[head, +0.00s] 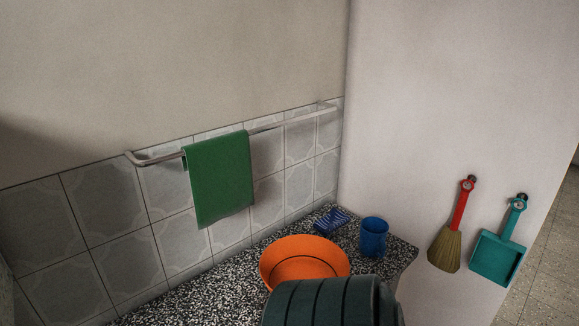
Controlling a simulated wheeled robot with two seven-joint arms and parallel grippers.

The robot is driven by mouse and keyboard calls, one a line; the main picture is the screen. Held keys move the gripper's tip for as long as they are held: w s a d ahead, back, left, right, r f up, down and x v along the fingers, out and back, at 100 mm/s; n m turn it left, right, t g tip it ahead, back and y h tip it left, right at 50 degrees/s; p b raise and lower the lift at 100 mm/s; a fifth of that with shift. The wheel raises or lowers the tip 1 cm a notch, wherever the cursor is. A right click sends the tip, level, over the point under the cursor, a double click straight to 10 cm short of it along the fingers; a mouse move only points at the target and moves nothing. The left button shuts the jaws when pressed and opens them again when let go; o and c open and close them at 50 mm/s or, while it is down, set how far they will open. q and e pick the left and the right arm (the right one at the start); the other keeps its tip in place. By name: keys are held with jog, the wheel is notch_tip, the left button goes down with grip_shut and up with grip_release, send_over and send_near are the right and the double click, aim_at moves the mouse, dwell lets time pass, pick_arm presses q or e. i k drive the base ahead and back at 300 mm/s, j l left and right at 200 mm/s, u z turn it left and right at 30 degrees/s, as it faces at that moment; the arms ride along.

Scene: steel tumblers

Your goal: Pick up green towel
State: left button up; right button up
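The green towel (220,178) hangs folded over a metal rail (275,124) on the tiled wall, left of the picture's centre. Its front flap hangs down flat over the tiles. A small part of its back layer shows at the left edge under the rail. Nothing is touching the towel except the rail. Neither of my grippers is in view.
A speckled counter (203,296) runs below the towel. It bears an orange basin (304,258), a blue cup (374,237) and a dark blue item (331,221). A brush (446,248) and teal dustpan (498,257) hang at right. A dark ribbed shape, unclear, covers the bottom centre.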

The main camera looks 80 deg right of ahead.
aim_at(219, 168)
jog(key=z, duration=2)
jog(key=k, duration=0.45)
jog(key=i, duration=0.45)
jog(key=k+l, duration=0.15)
jog(key=k, duration=0.25)
jog(key=i+l+z, duration=0.1)
jog(key=l, duration=0.2)
jog(key=i+l+z, duration=0.1)
jog(key=i+l, duration=0.05)
jog(key=l, duration=0.1)
